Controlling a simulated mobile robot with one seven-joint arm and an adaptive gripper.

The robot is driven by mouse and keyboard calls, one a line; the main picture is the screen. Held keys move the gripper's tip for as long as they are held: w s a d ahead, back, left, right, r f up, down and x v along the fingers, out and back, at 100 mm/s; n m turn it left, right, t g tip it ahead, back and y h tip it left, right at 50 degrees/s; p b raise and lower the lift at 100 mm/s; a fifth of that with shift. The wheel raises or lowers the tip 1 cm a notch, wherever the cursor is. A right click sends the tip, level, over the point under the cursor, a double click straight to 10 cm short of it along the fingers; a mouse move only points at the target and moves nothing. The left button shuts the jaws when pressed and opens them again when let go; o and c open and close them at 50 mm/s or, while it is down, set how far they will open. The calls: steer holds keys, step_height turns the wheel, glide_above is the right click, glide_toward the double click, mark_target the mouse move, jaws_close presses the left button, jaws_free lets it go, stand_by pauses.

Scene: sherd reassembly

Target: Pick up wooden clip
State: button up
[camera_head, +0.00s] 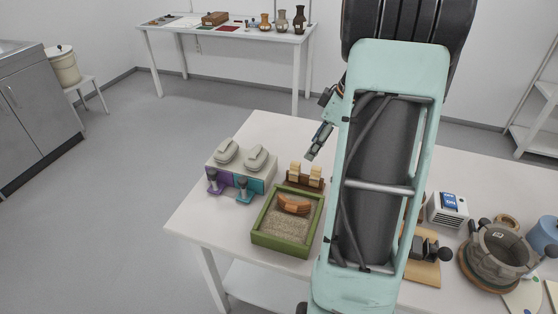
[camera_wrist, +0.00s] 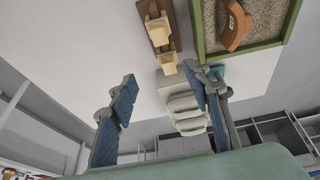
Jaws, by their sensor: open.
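Two pale wooden clips, a left one (camera_head: 294,169) and a right one (camera_head: 316,173), sit on a brown wooden holder (camera_head: 303,184) behind the green-framed sand tray. In the wrist view the clips (camera_wrist: 157,31) (camera_wrist: 168,63) show at the top, on the brown holder (camera_wrist: 146,8). My gripper (camera_head: 314,152) is above and just behind the holder, pointing down and left. In the wrist view my gripper (camera_wrist: 165,90) has its blue-padded fingers wide apart with nothing between them touching; the clips are apart from the fingers.
The green sand tray (camera_head: 257,238) holds an orange-brown sherd (camera_head: 295,204). A grey unit with purple and teal parts (camera_head: 240,166) stands left of the holder. A white box (camera_head: 447,209) and a round clamp-ringed vessel (camera_head: 496,252) stand right. The table's front left is clear.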

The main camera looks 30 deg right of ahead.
mark_target(299, 164)
steer(key=shift+y, duration=0.3)
steer(key=x, duration=0.3)
steer(key=a+x, duration=0.1)
steer(key=x, duration=0.2)
steer(key=shift+s+r+b, duration=0.1)
steer(key=shift+s+b, duration=0.1)
steer(key=shift+b, duration=0.1)
steer(key=shift+w+x, duration=0.2)
steer(key=shift+x, duration=2.8)
steer(key=shift+r, duration=0.15)
steer(key=shift+c, duration=0.5)
steer(key=shift+d, duration=0.1)
steer(key=c, duration=0.8)
